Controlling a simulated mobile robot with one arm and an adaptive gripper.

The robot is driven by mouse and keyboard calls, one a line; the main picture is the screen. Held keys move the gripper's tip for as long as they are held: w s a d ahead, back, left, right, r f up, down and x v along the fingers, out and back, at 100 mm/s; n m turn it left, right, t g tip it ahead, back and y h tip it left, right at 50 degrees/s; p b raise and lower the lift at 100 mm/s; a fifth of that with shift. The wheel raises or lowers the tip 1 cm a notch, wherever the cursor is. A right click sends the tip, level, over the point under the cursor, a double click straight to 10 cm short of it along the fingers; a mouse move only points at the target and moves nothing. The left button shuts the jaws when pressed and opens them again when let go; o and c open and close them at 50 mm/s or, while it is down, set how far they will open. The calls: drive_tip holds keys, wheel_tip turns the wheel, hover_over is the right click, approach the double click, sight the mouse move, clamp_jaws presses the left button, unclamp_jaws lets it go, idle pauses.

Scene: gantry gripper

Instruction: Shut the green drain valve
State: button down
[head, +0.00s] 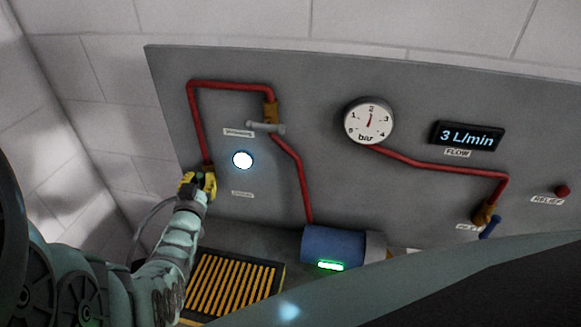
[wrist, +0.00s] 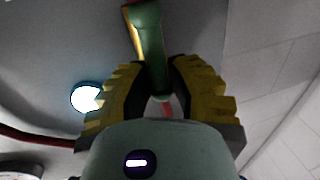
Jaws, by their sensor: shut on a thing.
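The green drain valve's handle (wrist: 150,45) shows in the wrist view as a green lever running from the top edge down between my fingers. A strip of brass-coloured metal shows beside its upper end. My gripper (wrist: 158,72) is shut on this lever, one yellow ribbed finger on each side. In the head view my gripper (head: 198,184) is at the lower left of the grey panel, at the foot of the left red pipe. It hides the green handle there, and the handle's angle to the pipe cannot be told.
A grey-handled valve (head: 265,127) is above right, and a lit white lamp (head: 242,160) is right of my gripper. The gauge (head: 368,121) points near 2 bar; the flow display (head: 467,136) reads 3 L/min. A blue pump (head: 335,245) and yellow grate (head: 232,284) are below.

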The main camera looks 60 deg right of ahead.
drive_tip(key=m+h+b, duration=0.1)
drive_tip(key=m+b, duration=0.5)
drive_tip(key=b, duration=0.1)
drive_tip(key=s+f+m+g+h+b, duration=0.1)
drive_tip(key=m+b, duration=0.6)
drive_tip(key=s+d+f+m+g+h+b, duration=0.1)
drive_tip(key=m+b, duration=0.5)
drive_tip(key=b, duration=0.1)
drive_tip(key=shift+f+h, duration=0.2)
drive_tip(key=shift+h, duration=0.2)
drive_tip(key=shift+m, duration=0.5)
drive_tip(key=c, duration=1)
unclamp_jaws()
drive_tip(key=shift+a, duration=0.1)
drive_tip(key=shift+o, duration=0.2)
drive_tip(key=shift+a, duration=0.1)
drive_tip(key=v, duration=1.1)
drive_tip(key=shift+a, duration=0.4)
